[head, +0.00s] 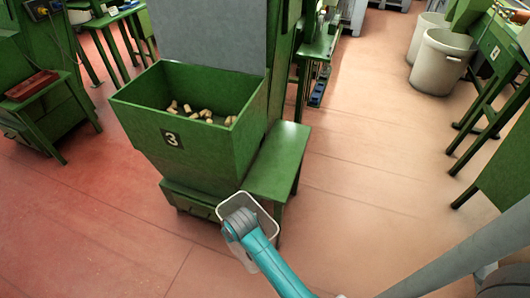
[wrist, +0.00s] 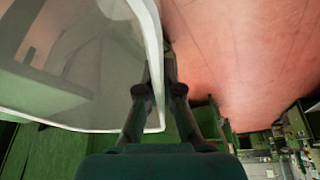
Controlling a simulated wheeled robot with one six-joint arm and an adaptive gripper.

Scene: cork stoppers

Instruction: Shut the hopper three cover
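The green hopper marked 3 (head: 165,155) stands left of centre in the head view. Its top is open, and several cork stoppers (head: 205,115) lie inside. A flat grey panel (head: 210,32) stands upright at its back edge; I cannot tell whether this is the cover. My gripper is hidden behind my teal arm in the head view, low and right of the hopper. In the wrist view my gripper (wrist: 162,62) has its fingers close together on either side of the rim of a whitish bin (wrist: 90,118). The bin (head: 252,262) also shows beneath my arm in the head view.
A green side table (head: 275,160) adjoins the hopper on the right. Pale bins (head: 440,62) and a green bench marked 4 (head: 495,50) stand at the right. A red box (head: 32,85) is on a bench at far left. The floor between is clear.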

